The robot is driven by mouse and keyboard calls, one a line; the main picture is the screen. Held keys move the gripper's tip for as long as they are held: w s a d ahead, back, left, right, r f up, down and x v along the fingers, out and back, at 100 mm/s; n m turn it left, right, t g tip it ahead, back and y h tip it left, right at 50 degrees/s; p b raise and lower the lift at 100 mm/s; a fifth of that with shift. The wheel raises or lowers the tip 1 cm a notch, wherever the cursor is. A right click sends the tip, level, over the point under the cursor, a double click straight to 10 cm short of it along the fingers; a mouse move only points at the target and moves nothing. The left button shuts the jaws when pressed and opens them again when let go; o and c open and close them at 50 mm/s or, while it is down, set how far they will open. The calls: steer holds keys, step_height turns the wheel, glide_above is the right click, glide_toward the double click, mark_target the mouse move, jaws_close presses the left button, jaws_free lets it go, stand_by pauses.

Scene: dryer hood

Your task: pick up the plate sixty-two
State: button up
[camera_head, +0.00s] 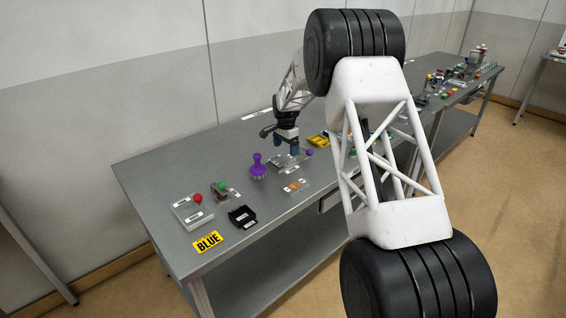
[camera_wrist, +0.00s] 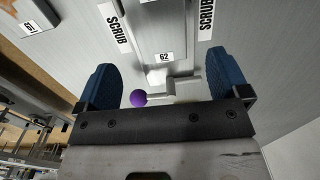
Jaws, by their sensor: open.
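A small white label reading 62 (camera_wrist: 163,57) shows in the wrist view, at the near edge of a grey raised piece between two SCRUB labels. I cannot tell how far the plate itself extends. My gripper (camera_wrist: 161,72) is open, with its blue fingers to the left and right of the 62 label and nothing seen gripped. A purple ball (camera_wrist: 138,98) and a pale grey block (camera_wrist: 183,88) show between the fingers. In the head view, my gripper (camera_head: 288,148) is low over a grey fixture (camera_head: 291,161) on the table; the 62 label cannot be made out there.
A purple knobbed piece (camera_head: 258,168) stands left of my gripper on the grey table (camera_head: 150,170). My arm hides part of the table's right side.

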mark_target(285, 158)
steer(key=shift+f, duration=0.1)
steer(key=shift+w+f, duration=0.1)
steer(key=shift+f, duration=2.4)
steer(key=shift+c, duration=0.2)
steer(key=c, duration=1.1)
steer(key=shift+r, duration=0.15)
